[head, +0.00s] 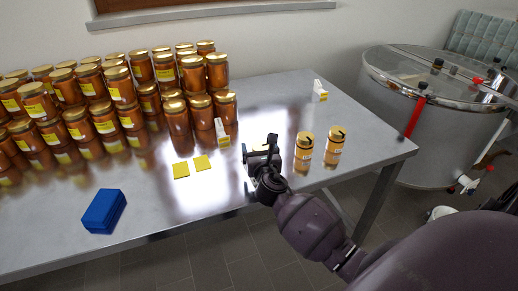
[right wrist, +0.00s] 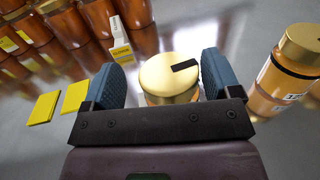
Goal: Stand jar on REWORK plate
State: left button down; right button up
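My right gripper (head: 263,152) is over the table, with its fingers on either side of a jar with a gold lid. In the right wrist view this jar (right wrist: 168,78) sits between the two blue finger pads, with a black mark on its lid. A gap shows beside the left pad, so the fingers look open. In the head view the gripper mostly hides this jar. Two more gold-lidded jars (head: 304,151) (head: 334,145) stand to its right. Two yellow plates (head: 181,170) (head: 204,163) lie flat to its left; I cannot read REWORK anywhere. My left gripper is not seen.
Many dark amber jars (head: 110,95) crowd the table's left and back. Small white signs with yellow labels stand near them (head: 222,132) and at the back right (head: 320,91). A blue box (head: 104,211) lies front left. A steel tank (head: 435,120) stands right of the table (head: 150,205).

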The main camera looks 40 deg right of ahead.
jog(key=shift+s+r, duration=0.1)
jog(key=shift+r, duration=0.05)
jog(key=v, duration=1.1)
jog(key=shift+s+a+p, duration=0.25)
jog(key=shift+s+p, duration=0.1)
jog(key=s+a+f+m+g+y, duration=0.2)
jog(key=s+f+m, duration=0.6)
jog(key=m, duration=0.7)
jog(key=s+a+f+m+g+y, duration=0.3)
jog(key=s+f+m, duration=0.6)
jog(key=m, duration=0.6)
jog(key=shift+s+y, duration=0.85)
jog(key=shift+y, duration=0.25)
jog(key=shift+a+f, duration=0.15)
